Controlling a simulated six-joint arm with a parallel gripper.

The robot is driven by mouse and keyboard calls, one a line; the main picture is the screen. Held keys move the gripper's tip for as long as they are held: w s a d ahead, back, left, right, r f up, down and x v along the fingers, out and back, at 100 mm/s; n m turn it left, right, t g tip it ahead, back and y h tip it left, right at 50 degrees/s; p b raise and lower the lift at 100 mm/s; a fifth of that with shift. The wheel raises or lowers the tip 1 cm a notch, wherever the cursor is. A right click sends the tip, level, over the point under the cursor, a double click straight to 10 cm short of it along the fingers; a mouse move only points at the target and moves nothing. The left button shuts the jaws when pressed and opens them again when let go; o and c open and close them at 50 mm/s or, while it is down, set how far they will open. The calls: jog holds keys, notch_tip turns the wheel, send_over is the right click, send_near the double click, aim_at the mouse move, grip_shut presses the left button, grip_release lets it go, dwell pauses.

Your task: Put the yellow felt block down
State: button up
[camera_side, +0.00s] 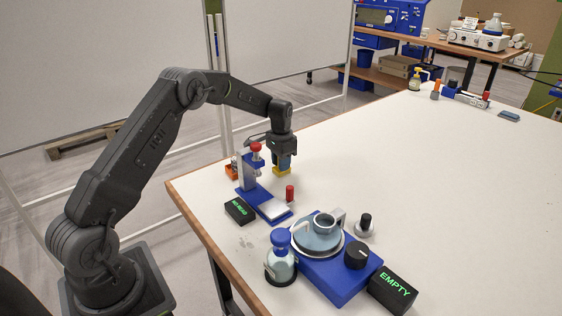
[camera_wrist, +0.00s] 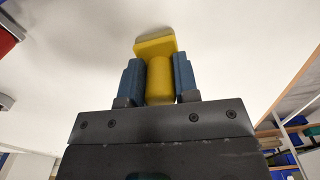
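The yellow felt block (camera_side: 282,171) is at the lower end of my gripper (camera_side: 284,158), over the white table behind the blue stand. In the wrist view the block (camera_wrist: 155,46) has a wide flat yellow end and a narrower yellow stem. The blue fingers of my gripper (camera_wrist: 159,82) are closed on either side of the stem. The wide end is close to the white surface, with a soft shadow beside it. I cannot tell whether it touches the table.
A blue stand with a red knob (camera_side: 257,147) is just left of my gripper, and a red cylinder (camera_side: 290,193) stands in front. A blue device (camera_side: 335,282) with a grey vessel (camera_side: 318,233) and an EMPTY display (camera_side: 393,289) are nearer the camera. The table (camera_side: 430,180) to the right is clear.

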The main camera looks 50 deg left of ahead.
jog(key=o, duration=0.4)
jog(key=shift+r, duration=0.1)
notch_tip(320, 180, up, 12)
jog(key=shift+f, duration=0.1)
jog(key=s+d+r+t, duration=0.3)
jog(key=s+d+r, duration=0.9)
jog(key=s+r, duration=0.1)
jog(key=s+d+f+t, duration=0.1)
jog(key=s+d, duration=0.1)
jog(key=s, duration=0.4)
jog(key=s+d+f, duration=0.1)
jog(key=s+d, duration=0.2)
jog(key=s, duration=0.4)
jog(key=s+d+f+n+t, duration=0.1)
jog(key=s+d, duration=0.2)
jog(key=s, duration=0.4)
jog(key=shift+s+d+f+t, duration=0.15)
jog(key=shift+s+d+t, duration=0.05)
jog(key=shift+t, duration=0.1)
